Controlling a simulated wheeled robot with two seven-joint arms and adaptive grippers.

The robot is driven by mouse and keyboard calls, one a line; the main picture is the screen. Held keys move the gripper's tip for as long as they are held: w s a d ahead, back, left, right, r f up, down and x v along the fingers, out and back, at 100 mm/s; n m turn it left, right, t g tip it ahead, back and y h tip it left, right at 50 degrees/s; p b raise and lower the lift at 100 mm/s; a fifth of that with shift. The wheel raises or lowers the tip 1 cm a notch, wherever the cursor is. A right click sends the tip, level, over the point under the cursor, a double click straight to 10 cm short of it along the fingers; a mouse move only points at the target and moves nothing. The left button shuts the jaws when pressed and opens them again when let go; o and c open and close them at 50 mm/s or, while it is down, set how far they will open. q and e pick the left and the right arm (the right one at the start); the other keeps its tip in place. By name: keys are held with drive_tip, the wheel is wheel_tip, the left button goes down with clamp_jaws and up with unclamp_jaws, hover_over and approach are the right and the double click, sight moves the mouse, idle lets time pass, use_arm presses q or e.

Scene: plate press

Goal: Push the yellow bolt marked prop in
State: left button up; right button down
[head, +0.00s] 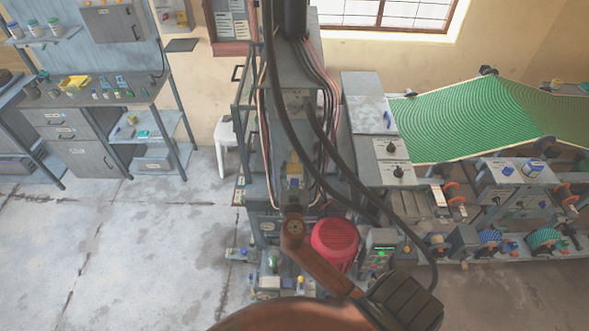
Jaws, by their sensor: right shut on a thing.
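A small yellow part (295,163), which looks like the yellow bolt, sits on the front of the tall grey press column (265,155). Its marking is too small to read. My right gripper (294,180) is at the end of the brown arm that comes up from the bottom of the head view. It is right at the yellow part, just below it in the picture, and is shut on it. The fingers are small and partly hidden, so the exact contact is hard to see. My left gripper is not in view.
Thick black hoses hang in front of the column on the right. A red round motor (335,243) and a control box (380,250) with green lights stand low beside my arm. A green sheet (470,115) lies at right. The floor at left is clear.

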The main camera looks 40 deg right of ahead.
drive_tip(key=shift+b+x, duration=0.8)
drive_tip(key=shift+w+d+b, duration=0.35)
drive_tip(key=shift+w, duration=0.05)
drive_tip(key=c, duration=1.1)
unclamp_jaws()
drive_tip(key=v, duration=1.2)
